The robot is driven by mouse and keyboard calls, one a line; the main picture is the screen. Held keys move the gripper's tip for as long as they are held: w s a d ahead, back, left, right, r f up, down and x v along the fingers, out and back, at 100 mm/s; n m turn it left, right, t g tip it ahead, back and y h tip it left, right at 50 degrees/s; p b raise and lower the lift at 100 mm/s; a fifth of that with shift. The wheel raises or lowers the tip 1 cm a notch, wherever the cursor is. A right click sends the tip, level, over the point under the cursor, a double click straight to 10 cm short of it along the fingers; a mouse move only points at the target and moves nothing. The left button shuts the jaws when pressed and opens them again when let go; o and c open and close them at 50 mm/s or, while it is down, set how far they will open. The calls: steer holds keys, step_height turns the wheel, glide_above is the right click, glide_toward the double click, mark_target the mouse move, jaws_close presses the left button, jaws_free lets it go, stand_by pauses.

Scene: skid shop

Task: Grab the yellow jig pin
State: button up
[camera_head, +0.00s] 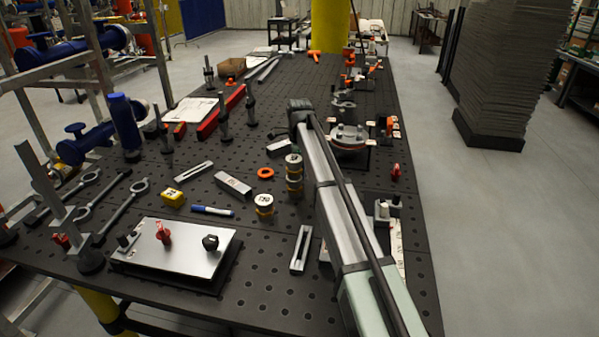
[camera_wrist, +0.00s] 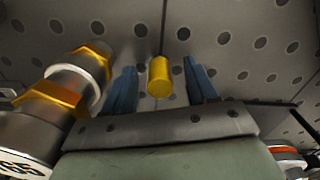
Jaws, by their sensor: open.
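The yellow jig pin (camera_wrist: 159,77) is a short, smooth yellow cylinder in the wrist view, over the perforated dark table top. My gripper (camera_wrist: 160,80) is open, with one blue finger to the left of the pin and one to the right. Gaps show on both sides of the pin, so neither finger appears to touch it. I cannot tell how far down the fingers reach along it. In the head view my arm crosses the right part of the table, and I make out neither the pin nor the fingertips there.
Metal cylinders with yellow bands (camera_wrist: 75,80) stand close left of my gripper; the head view shows stacked cylinders (camera_head: 294,175) beside my arm. A round flanged fixture (camera_head: 348,137) stands right of the arm. A yellow block (camera_head: 172,198) and orange ring (camera_head: 265,173) lie left.

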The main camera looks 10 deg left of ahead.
steer(key=shift+f, duration=0.8)
steer(key=shift+c, duration=0.5)
jaws_close()
